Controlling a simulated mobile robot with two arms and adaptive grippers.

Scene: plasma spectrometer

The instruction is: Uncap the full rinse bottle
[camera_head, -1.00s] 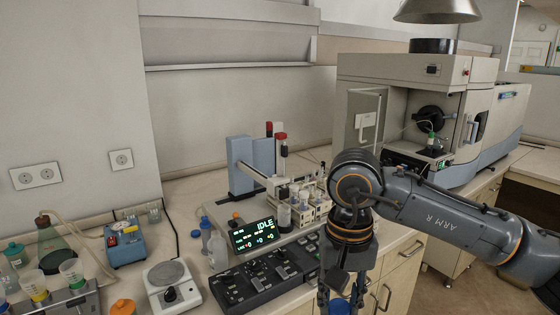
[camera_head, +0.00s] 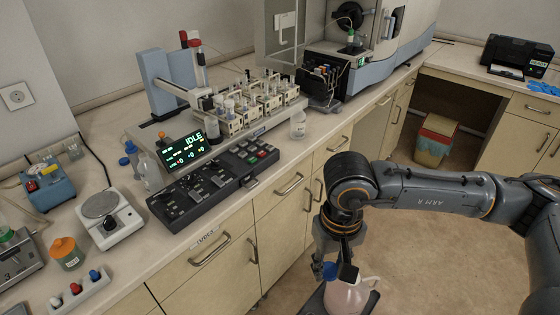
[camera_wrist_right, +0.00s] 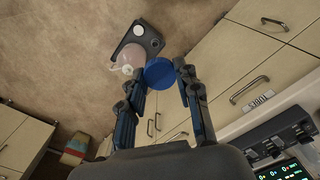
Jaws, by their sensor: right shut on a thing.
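My right gripper (camera_head: 337,271) is shut on a blue cap (camera_head: 330,270), held off the bench's front edge above the floor. In the right wrist view the cap (camera_wrist_right: 159,73) is a round blue disc between the fingertips. No bottle body shows clearly under it. A small translucent bottle (camera_head: 299,123) stands near the bench's front edge, right of the vial racks; no cap is plain on it. Another translucent bottle (camera_head: 151,173) stands left of the IDLE display. I cannot tell which is the full rinse bottle. My left gripper is not in view.
A pinkish container (camera_head: 346,298) with a pale spout stands low, below and behind my right gripper. The bench holds a black control panel (camera_head: 214,183), vial racks (camera_head: 250,108), a hot plate (camera_head: 100,205) and an orange-lidded jar (camera_head: 66,252). Open floor lies right of the cabinets.

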